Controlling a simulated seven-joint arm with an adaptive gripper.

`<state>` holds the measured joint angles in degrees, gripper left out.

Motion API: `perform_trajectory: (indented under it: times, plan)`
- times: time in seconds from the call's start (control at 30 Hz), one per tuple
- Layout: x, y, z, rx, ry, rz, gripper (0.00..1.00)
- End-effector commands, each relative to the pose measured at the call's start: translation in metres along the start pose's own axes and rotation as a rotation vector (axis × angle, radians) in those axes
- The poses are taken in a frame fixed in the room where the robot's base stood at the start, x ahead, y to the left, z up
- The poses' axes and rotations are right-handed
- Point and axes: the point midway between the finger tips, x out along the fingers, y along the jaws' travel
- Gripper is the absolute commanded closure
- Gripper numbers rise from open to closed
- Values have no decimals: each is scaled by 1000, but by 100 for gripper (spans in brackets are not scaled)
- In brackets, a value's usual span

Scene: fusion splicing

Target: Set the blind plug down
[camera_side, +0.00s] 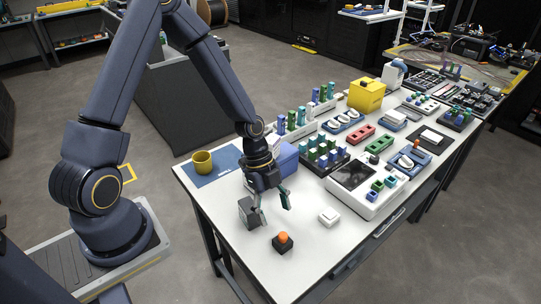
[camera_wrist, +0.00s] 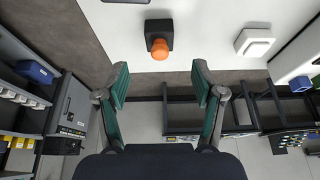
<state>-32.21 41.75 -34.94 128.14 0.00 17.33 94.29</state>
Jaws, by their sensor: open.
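An orange round-topped piece (camera_side: 283,237) stands upright on a small black block (camera_side: 284,247) near the front edge of the white table. I cannot tell for sure that it is the blind plug; no other piece is at my jaws. In the wrist view the orange piece (camera_wrist: 160,50) and black block (camera_wrist: 158,27) lie beyond the fingertips, roughly centred between them and apart from both. My gripper (camera_side: 275,212) is open and empty above the table, behind the orange piece in the side view. Its two green-padded fingers show spread in the wrist view (camera_wrist: 160,85).
A dark grey box (camera_side: 249,212) stands just left of my gripper. A white square piece (camera_side: 329,216) lies to the right. A splicer-like white unit (camera_side: 378,209), racks of coloured pieces (camera_side: 323,156) and a yellow box (camera_side: 367,95) fill the table farther back. A yellow cup (camera_side: 202,162) stands at left.

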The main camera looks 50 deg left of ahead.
Motion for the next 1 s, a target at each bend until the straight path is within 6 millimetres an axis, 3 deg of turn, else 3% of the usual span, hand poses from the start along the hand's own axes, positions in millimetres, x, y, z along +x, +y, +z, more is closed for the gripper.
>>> perform_trajectory:
  times: [0.1,0.37,0.47,0.67,0.8,1.0]
  plan:
    - [-20,-1,1,-1,0,-3,32]
    - [-50,4,4,-65,-71,-8,32]
    - [-80,9,9,-198,-178,-47,32]
    - [-168,32,1,-618,-328,-283,32]
    - [-223,60,-16,-931,-268,-487,32]
    - [-266,101,-33,-1273,-48,-644,32]
